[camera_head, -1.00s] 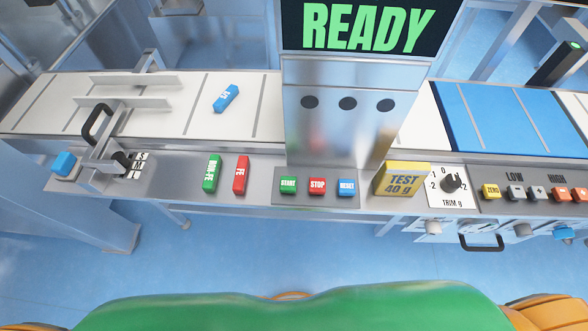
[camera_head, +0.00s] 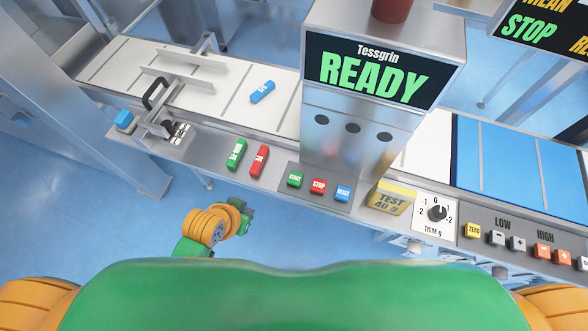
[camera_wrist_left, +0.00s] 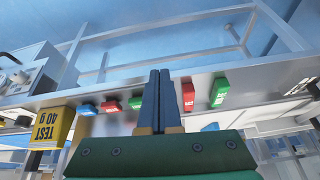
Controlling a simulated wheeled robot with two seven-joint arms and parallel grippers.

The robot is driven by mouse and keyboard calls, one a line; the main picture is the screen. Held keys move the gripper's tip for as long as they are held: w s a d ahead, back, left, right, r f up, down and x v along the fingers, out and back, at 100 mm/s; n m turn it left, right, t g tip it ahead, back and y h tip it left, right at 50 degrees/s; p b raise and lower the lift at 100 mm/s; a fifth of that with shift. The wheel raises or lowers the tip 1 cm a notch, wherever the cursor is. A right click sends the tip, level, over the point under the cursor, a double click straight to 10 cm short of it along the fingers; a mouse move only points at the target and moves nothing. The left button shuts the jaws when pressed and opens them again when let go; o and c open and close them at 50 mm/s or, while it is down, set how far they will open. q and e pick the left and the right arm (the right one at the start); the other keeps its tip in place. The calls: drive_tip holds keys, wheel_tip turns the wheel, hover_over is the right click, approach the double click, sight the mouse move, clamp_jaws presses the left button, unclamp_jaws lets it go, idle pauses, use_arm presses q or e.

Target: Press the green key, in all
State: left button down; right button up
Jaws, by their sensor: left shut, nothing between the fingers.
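The green START key (camera_head: 295,179) sits on a small grey panel on the machine's front ledge, left of the red STOP key (camera_head: 318,185) and blue RESET key (camera_head: 343,193). Another green piece, marked NON-FE (camera_head: 236,154), lies farther left beside a red FE piece (camera_head: 259,160). My left gripper (camera_head: 243,208) is in front of and below the ledge, apart from the keys. In the left wrist view its fingers (camera_wrist_left: 160,75) are shut and empty, with the green START key (camera_wrist_left: 135,103) just left of them and the red piece (camera_wrist_left: 187,95) right. My right gripper is not in view.
The display (camera_head: 375,78) reads READY. A yellow TEST 40 g block (camera_head: 390,198) and a trim dial (camera_head: 437,213) are right of the keys. A blue packet (camera_head: 262,92) lies on the white belt (camera_head: 223,91). Open floor lies in front of the ledge.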

use_arm(q)
drive_tip(key=w+d+r+m+t+h+p, duration=0.1)
drive_tip(key=w+d+r+m+t+h, duration=0.1)
drive_tip(key=w+d+r+m, duration=0.35)
wheel_tip(320, 180, up, 2)
drive_tip(key=m+h, duration=0.2)
drive_tip(key=m, duration=0.5)
hover_over(291, 180)
drive_tip(key=shift+r, duration=0.2)
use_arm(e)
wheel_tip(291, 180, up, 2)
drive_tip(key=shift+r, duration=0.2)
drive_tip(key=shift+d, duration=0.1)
use_arm(q)
wheel_tip(291, 180, down, 8)
drive_tip(key=b, duration=0.8)
drive_tip(key=shift+f, duration=0.1)
drive_tip(key=shift+f+b, duration=0.3)
drive_tip(key=shift+f, duration=0.05)
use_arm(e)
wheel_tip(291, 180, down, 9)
use_arm(q)
drive_tip(key=shift+f, duration=0.1)
